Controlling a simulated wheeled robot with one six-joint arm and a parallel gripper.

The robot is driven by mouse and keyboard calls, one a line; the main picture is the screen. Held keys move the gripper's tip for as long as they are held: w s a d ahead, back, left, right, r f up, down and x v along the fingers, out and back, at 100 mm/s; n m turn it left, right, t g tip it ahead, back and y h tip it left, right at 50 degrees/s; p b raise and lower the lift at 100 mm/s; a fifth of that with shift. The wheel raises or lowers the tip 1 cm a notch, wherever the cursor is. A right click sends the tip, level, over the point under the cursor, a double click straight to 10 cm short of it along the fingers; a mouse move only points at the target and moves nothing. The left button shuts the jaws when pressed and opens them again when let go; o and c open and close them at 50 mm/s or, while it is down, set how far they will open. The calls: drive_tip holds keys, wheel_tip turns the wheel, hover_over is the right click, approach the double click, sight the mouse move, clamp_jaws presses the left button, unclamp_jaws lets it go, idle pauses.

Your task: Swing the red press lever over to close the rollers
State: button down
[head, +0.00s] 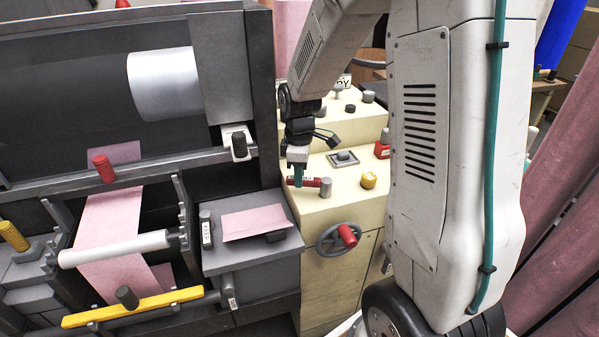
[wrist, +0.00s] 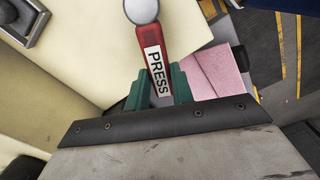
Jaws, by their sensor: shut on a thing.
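The red press lever (head: 310,182) sits on top of the cream machine cabinet (head: 350,200), with a grey round pivot (head: 326,187) at its right end. In the wrist view the lever (wrist: 153,45) bears a white "PRESS" label, and its pivot cap shows at the top. My gripper (head: 299,175) points down at the lever's left end. In the wrist view its green fingers (wrist: 160,88) stand on either side of the labelled end, shut on it.
A yellow knob (head: 368,180), a red block (head: 382,149) and a small grey plate (head: 342,158) share the cabinet top. A handwheel (head: 338,239) with a red grip is on its front. A grey box (head: 250,240) bearing pink felt (head: 254,222) stands to the left.

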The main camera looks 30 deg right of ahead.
idle(0.5)
drive_tip(key=c, duration=1.2)
unclamp_jaws()
wheel_tip(320, 180, up, 8)
drive_tip(key=shift+f, duration=0.1)
drive_tip(key=shift+s, duration=0.1)
